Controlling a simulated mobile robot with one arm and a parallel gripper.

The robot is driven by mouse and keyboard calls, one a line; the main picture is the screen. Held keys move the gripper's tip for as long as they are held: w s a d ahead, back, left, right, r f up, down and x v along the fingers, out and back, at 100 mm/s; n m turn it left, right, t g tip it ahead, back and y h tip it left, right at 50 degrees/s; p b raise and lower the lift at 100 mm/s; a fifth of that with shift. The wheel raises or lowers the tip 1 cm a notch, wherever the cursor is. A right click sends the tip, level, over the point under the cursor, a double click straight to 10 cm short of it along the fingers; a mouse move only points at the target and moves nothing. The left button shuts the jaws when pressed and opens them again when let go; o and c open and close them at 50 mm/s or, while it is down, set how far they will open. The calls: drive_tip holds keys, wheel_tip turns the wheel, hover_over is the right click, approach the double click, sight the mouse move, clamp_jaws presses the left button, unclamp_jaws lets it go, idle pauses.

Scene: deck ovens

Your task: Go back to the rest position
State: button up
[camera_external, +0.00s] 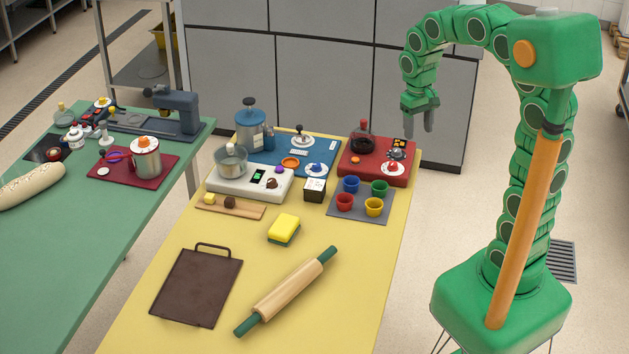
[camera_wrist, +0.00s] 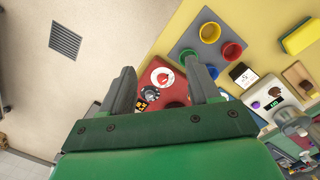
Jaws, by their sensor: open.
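My gripper (camera_external: 419,120) hangs from my green arm, fingers pointing down, above and to the right of the red board (camera_external: 402,178) at the yellow table's right edge. In the wrist view my gripper (camera_wrist: 162,88) has its two grey fingers apart with nothing between them near the tips. Beyond and below the fingers I see the red board (camera_wrist: 168,75), with a white dish (camera_wrist: 160,76) holding a red piece and a dark round item on it. My gripper touches nothing that I can see.
The yellow table (camera_external: 320,225) holds a grey mat (camera_external: 362,217) with colored cups, a sponge (camera_external: 284,229), a rolling pin (camera_external: 285,292), a dark tray (camera_external: 198,287) and a white scale (camera_external: 280,183). A green table (camera_external: 60,240) stands left. Floor right of the yellow table is clear up to my base.

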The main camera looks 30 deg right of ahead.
drive_tip(key=s+d, duration=0.2)
drive_tip(key=s, duration=1)
drive_tip(key=s+d, duration=0.1)
drive_tip(key=s, duration=1.1)
drive_tip(key=shift+d+f+g, duration=0.35)
drive_tip(key=shift+f+g, duration=0.05)
